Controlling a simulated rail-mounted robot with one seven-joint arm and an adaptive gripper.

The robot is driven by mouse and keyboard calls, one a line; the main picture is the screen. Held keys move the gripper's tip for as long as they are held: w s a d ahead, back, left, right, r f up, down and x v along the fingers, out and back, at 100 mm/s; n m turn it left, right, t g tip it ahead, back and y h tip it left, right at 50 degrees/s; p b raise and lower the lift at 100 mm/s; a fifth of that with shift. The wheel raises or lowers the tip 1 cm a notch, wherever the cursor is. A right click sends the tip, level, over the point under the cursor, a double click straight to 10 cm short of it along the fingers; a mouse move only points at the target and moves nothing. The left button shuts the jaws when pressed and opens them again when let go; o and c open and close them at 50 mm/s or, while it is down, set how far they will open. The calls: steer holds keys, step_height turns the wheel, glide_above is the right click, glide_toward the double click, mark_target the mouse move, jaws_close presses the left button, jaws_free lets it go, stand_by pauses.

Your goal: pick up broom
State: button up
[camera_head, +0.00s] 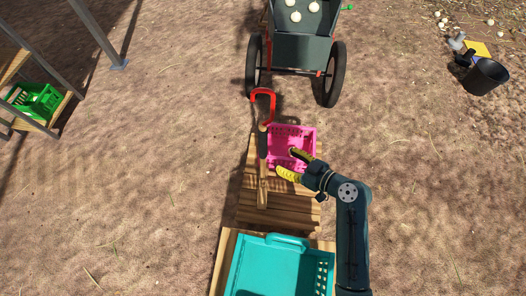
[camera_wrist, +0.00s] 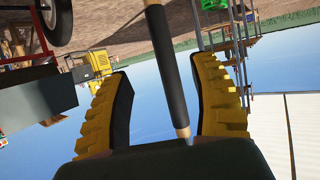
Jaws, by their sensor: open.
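The broom shows as a long upright handle (camera_head: 263,185), pale wood with a dark section, standing over the wooden slats left of the pink crate. Its head cannot be made out. My gripper (camera_head: 284,162) is open, its two yellow fingers pointing left toward the handle from over the pink crate. In the wrist view my gripper (camera_wrist: 165,95) has the handle's dark section (camera_wrist: 166,60) and pale wooden end between its spread fingers in the picture. I see no finger touching it, and I cannot tell how far off it is.
A pink crate (camera_head: 309,132) stands on the slatted wooden platform (camera_head: 280,215). A teal crate (camera_head: 285,270) is at the front. A wheeled cart (camera_head: 305,48) with a red handle (camera_head: 262,94) stands behind. A black bucket (camera_head: 485,77) is at the far right. A green crate (camera_head: 38,100) is at left.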

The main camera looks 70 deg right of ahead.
mark_target(266, 152)
steer(key=b+x, duration=0.1)
steer(key=x, duration=0.2)
steer(key=b+x, duration=0.1)
steer(key=x, duration=0.3)
steer(key=b+x, duration=0.2)
steer(key=x, duration=0.2)
steer(key=shift+a+f, duration=0.2)
steer(key=shift+f, duration=0.1)
steer(key=shift+d+r, duration=0.1)
steer(key=shift+c, duration=0.2)
jaws_close()
